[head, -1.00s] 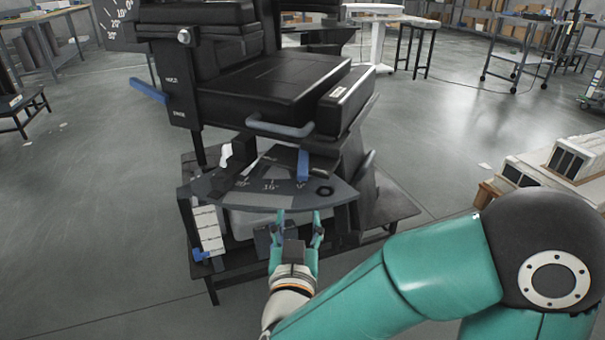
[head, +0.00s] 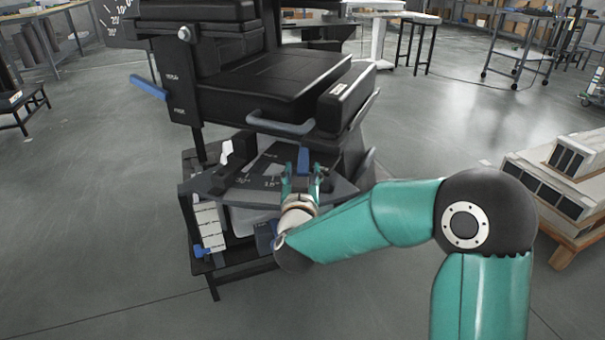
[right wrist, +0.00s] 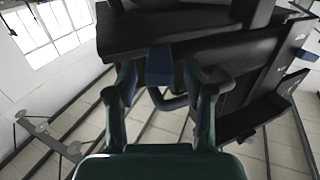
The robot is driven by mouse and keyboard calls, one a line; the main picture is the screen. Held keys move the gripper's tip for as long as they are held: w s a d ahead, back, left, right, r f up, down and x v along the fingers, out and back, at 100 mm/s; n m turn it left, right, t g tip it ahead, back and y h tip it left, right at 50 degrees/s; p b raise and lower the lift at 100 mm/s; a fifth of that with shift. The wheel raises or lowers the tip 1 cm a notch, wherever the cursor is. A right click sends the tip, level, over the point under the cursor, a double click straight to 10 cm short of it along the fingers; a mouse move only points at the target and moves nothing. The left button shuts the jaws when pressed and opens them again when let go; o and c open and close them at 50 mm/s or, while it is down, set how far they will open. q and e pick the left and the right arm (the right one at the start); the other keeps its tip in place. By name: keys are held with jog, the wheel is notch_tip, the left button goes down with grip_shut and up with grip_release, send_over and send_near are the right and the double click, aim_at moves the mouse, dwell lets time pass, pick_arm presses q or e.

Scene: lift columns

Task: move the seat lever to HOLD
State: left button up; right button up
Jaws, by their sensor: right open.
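The black seat (head: 270,85) stands on a low dark frame. A blue lever (head: 148,87) sticks out left from its side panel (head: 179,90), between an upper and a lower small white label. A blue upright tab (head: 304,159) stands at the right of the grey angle plate (head: 225,186) under the seat front. My right gripper (head: 302,180) is open at that tab, far from the side lever. In the right wrist view the blue tab (right wrist: 160,66) shows between the open fingers (right wrist: 162,85); I cannot tell whether they touch it. My left gripper is not in view.
A blue-grey bar handle (head: 280,126) crosses the seat front just above my right gripper. White boxes (head: 560,180) stand on a pallet at the right. A small black stool (head: 22,105) is at the left. The floor left of the seat is clear.

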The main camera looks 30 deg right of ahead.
jog(key=shift+w+d, duration=0.1)
grip_shut()
dwell(0.3)
